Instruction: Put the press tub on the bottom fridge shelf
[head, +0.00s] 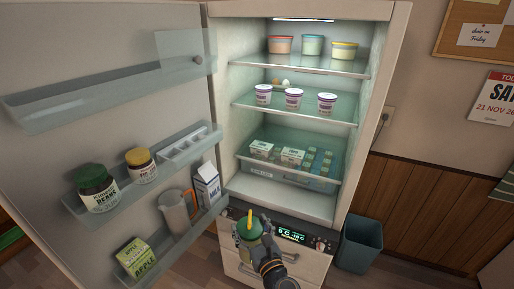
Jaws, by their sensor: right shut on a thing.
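My right gripper (262,243) is shut on a green tub (246,229), which I take to be the press tub. A yellow upright piece shows at its top. The gripper holds it in front of the fridge's lower edge, beside the lit display panel. The lower part of the tub is partly hidden by my gripper. The fridge stands open. Its bottom shelf (300,203) is a bare pale surface under the clear drawer. My left gripper is not in view.
The clear drawer (262,174) above the bottom shelf holds small cartons and several little items. Upper shelves hold tubs and white cups (294,98). The open door (110,45) on the left carries jars, a pitcher (176,214) and cartons. A bin (360,245) stands at right.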

